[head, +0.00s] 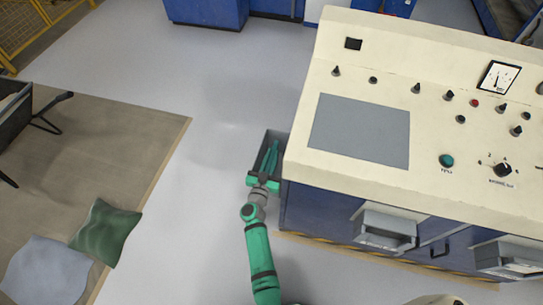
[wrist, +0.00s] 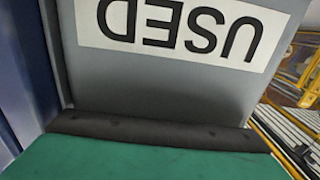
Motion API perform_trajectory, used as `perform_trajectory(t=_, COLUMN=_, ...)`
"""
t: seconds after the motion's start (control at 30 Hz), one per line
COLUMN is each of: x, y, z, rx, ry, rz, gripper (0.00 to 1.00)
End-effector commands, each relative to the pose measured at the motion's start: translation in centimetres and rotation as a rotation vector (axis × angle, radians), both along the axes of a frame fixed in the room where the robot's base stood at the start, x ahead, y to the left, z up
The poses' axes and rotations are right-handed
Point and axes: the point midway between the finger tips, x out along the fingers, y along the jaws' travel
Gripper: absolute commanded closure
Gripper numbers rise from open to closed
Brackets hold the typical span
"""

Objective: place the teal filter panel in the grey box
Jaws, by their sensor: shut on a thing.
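My gripper (head: 266,167) is at the grey box (head: 273,137), which is against the left side of the cream console. It is shut on the teal filter panel (head: 271,155), which shows as a narrow teal strip at the box's opening. In the wrist view, a flat teal surface with a dark padded edge (wrist: 150,160) fills the bottom, and it seems to be the panel. Beyond it is the box's grey wall (wrist: 170,80) with a white label reading USED, upside down. I cannot tell how deep the panel is or whether it touches the box.
The console (head: 310,165) with knobs and a meter is close on the right. Two open drawers (head: 388,228) stick out from its front. Green (head: 105,232) and grey-blue (head: 45,272) cushions lie at the lower left. The grey floor left of the box is clear.

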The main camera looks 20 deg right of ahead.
Motion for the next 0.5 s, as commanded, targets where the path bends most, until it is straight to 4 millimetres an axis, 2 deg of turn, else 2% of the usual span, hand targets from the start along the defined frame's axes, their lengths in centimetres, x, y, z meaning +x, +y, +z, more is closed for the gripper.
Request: perform_trajectory(t=0.5, x=-0.2, y=-0.1, z=-1.6, rx=0.002, ry=0.006, rz=-0.001, gripper=1.00)
